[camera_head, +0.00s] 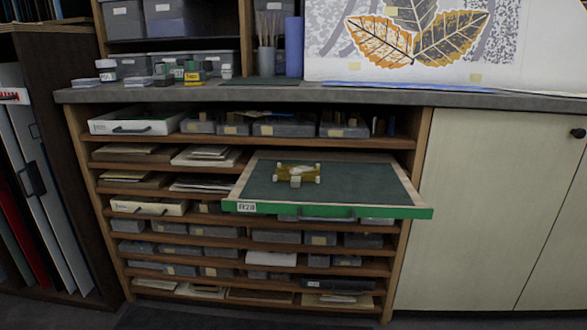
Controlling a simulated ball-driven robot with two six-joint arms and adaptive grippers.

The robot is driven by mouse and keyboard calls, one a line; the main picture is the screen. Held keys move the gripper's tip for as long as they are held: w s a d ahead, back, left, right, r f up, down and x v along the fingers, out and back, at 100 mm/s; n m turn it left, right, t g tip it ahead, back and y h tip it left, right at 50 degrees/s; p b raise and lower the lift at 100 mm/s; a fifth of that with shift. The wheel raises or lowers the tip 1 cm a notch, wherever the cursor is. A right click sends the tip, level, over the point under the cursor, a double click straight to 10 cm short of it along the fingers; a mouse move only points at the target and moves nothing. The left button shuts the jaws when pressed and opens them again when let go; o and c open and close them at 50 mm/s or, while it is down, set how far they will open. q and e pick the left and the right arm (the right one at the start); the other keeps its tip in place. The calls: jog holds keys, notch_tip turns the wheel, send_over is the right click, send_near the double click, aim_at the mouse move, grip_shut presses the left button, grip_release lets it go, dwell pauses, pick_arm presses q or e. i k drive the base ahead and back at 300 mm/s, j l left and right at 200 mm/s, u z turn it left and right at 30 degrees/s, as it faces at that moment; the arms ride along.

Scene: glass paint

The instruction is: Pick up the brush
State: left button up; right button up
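Several thin upright sticks that look like brushes (267,32) stand in a grey cup (266,62) on the counter, left of a blue roll. They are small and dim, so I cannot tell one brush from another. Neither of my grippers shows in the head view.
A tray with a green front edge (380,212) juts out from the shelf unit, with a small amber piece (297,172) on it. Small jars (192,72) stand left on the grey counter (365,96). A blue roll (293,46) and leaf picture (415,35) stand behind.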

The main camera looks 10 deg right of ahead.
aim_at(163, 78)
jog(key=j+z, duration=0.1)
jog(key=z, duration=0.75)
jog(key=i+j+z, duration=0.15)
jog(key=j+z, duration=0.25)
jog(key=j, duration=0.2)
jog(key=j+z, duration=0.4)
jog(key=j, duration=0.15)
jog(key=j+z, duration=0.4)
jog(key=j, duration=0.25)
